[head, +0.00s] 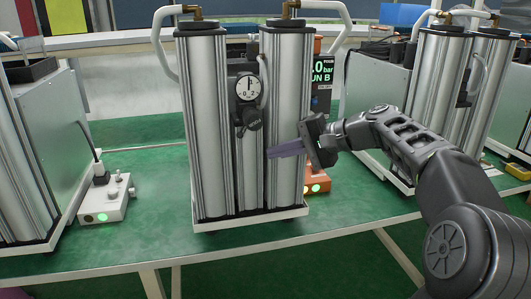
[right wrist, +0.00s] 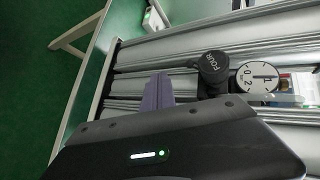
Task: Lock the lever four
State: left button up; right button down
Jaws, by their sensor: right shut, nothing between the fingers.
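A black knob or lever (head: 252,118) with small lettering sits below a round white gauge (head: 248,88), between the two silver columns (head: 203,130) of the middle unit. In the right wrist view the knob (right wrist: 212,68) shows lettering that seems to read "FOUR", with the gauge (right wrist: 260,77) beside it. My right gripper (head: 270,153) has purple fingers, shut and empty. They reach in from the right across the front of the right column, a little below and right of the knob, apart from it. The fingers also show in the right wrist view (right wrist: 158,92). My left gripper is out of view.
The unit stands on a white base on a green bench (head: 150,240). A white box with a green light (head: 106,200) is at left, an orange box (head: 317,182) behind the right column. Other column units flank both sides. The bench front is clear.

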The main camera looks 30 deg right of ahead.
jog(key=v, duration=0.5)
jog(key=shift+f, duration=0.2)
jog(key=w+a+f+g+h+p, duration=0.1)
jog(key=w+a+f, duration=0.1)
jog(key=f, duration=0.6)
jog(key=w+a+f+g+p, duration=0.1)
jog(key=a+f+g, duration=0.15)
jog(key=f, duration=0.65)
jog(key=w+a+f+g+h, duration=0.1)
jog(key=w+a+f, duration=0.15)
jog(key=f, duration=0.55)
jog(key=s+a+f+n+g+p, duration=0.1)
jog(key=s+a+f+n+g, duration=0.15)
jog(key=a+f, duration=0.45)
jog(key=s+a+f+n+g+p, duration=0.1)
jog(key=s+a+f, duration=0.3)
jog(key=f, duration=0.6)
jog(key=s+a+f+n+g+p, duration=0.1)
jog(key=s+a+f+n, duration=0.2)
jog(key=s+a+f, duration=0.2)
jog(key=s+a+f+n+g+p, duration=0.1)
jog(key=s+a+f+n, duration=0.3)
jog(key=s+a, duration=0.8)
jog(key=s+f+p, duration=0.1)
jog(key=s, duration=0.3)
jog(key=shift+s+a+f+h, duration=0.25)
jog(key=shift+a+f+h, duration=0.05)
jog(key=shift+f, duration=0.1)
